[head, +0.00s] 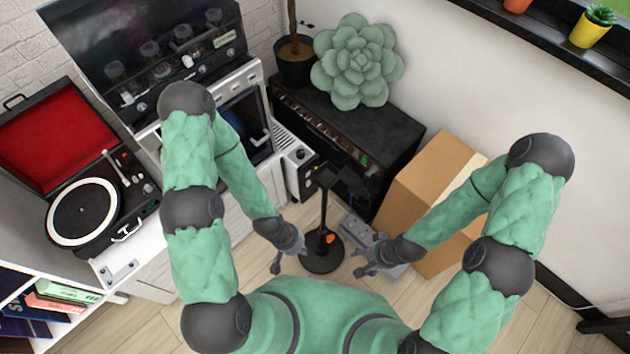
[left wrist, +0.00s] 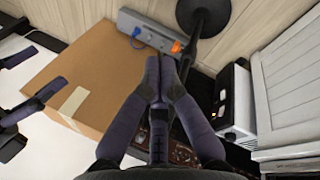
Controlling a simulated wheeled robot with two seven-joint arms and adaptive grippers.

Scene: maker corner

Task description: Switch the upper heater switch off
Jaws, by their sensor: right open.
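The heater (head: 292,165) is a white finned unit with a dark side panel, standing between the white oven unit and the black cabinet. My left gripper (head: 288,264) is below and apart from the heater in the head view. In the left wrist view its fingertips (left wrist: 160,78) are together with nothing between them. My right gripper (head: 366,262) is open and empty, near a grey box.
A black stand (head: 322,252) with a round base and orange part rises between my grippers. The grey box (head: 392,268) and a cardboard box (head: 425,185) are to the right. A black cabinet (head: 375,135) holds plants. A turntable (head: 83,211) is left.

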